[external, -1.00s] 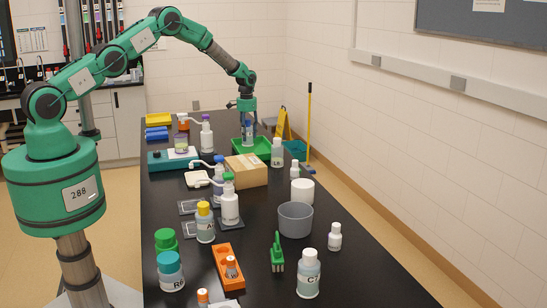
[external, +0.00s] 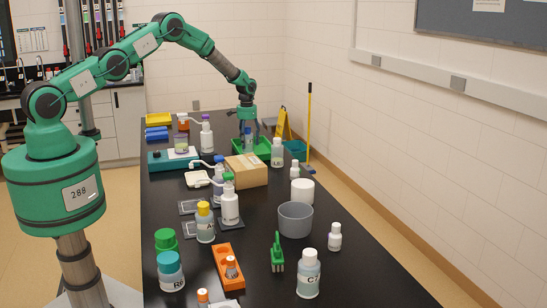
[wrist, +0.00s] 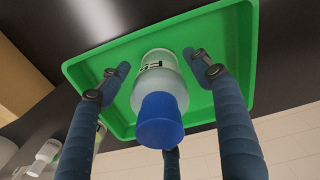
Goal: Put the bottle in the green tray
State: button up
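The bottle (wrist: 158,78) is translucent white with a blue cap and a dark-lettered label. It stands on the floor of the green tray (wrist: 225,30), and it also shows inside the tray in the external view (external: 248,142). The green tray (external: 266,152) lies at the far end of the black bench. My gripper (wrist: 157,70) has three dark blue fingers spread around the bottle, with visible gaps at the left and right fingers. The third finger is partly hidden behind the blue cap. In the external view my gripper (external: 248,131) is above the tray, pointing down.
A cardboard box (external: 246,171) stands just in front of the tray. A white bottle (external: 277,153) stands close to the tray's right side, and a purple-capped bottle (external: 207,136) is to its left. Several more bottles and a grey pot (external: 295,219) fill the nearer bench.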

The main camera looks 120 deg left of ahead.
aim_at(247, 127)
jog(key=shift+r, duration=0.15)
jog(key=shift+r+b, duration=0.5)
jog(key=shift+r, duration=5.5)
